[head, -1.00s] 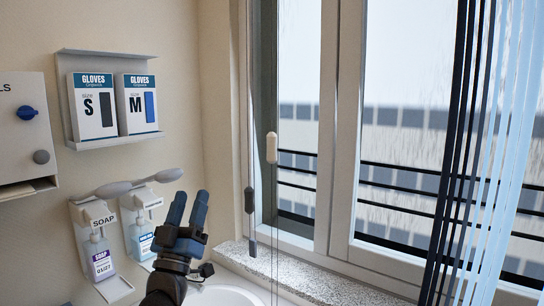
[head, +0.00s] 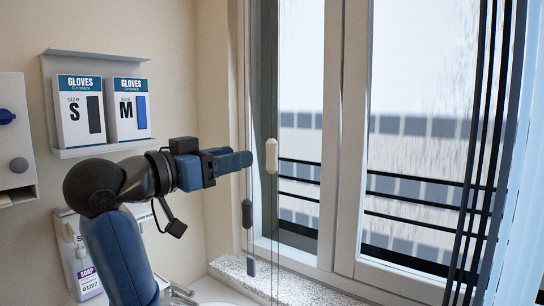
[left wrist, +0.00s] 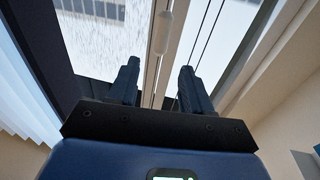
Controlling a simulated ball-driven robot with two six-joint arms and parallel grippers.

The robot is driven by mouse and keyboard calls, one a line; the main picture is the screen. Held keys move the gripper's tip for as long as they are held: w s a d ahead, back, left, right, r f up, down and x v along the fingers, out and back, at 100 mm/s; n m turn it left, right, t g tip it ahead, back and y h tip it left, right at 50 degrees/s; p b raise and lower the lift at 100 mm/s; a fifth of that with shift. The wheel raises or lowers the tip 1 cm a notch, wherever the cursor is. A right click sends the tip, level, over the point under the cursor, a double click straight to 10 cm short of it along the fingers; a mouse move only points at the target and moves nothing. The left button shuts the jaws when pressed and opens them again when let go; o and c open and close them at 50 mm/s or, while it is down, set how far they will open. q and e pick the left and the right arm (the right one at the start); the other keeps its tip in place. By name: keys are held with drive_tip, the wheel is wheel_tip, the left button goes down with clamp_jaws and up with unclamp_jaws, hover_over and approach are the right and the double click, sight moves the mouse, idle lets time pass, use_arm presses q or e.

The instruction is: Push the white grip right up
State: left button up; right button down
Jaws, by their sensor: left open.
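The white grip (head: 271,155) is a small upright capsule on a thin cord in front of the window. My left gripper (head: 250,159) reaches in from the left at about the grip's height. Its fingertips are just left of the grip, with a small gap in the head view. In the left wrist view the open fingers (left wrist: 159,72) point towards the window, and the pale grip (left wrist: 164,32) shows beyond them, between the fingertip lines. Nothing is between the fingers. My right gripper is in neither view.
A dark grip (head: 247,213) and a lower grey one (head: 252,266) hang on cords to the left. Blinds (head: 490,150) hang at the right. Glove boxes (head: 104,110) sit on a wall shelf. A stone sill (head: 300,282) runs below the window.

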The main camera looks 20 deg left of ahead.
sight(267, 157)
use_arm(q)
drive_tip(key=p+x, duration=0.1)
drive_tip(key=x, duration=0.2)
drive_tip(key=f+x, duration=0.1)
drive_tip(key=x, duration=0.3)
drive_tip(key=p+x, duration=0.1)
drive_tip(key=x, duration=0.2)
drive_tip(key=shift+w+d+f+p, duration=0.1)
drive_tip(key=shift+w+f+p, duration=0.15)
drive_tip(key=shift+w+p, duration=0.1)
clamp_jaws()
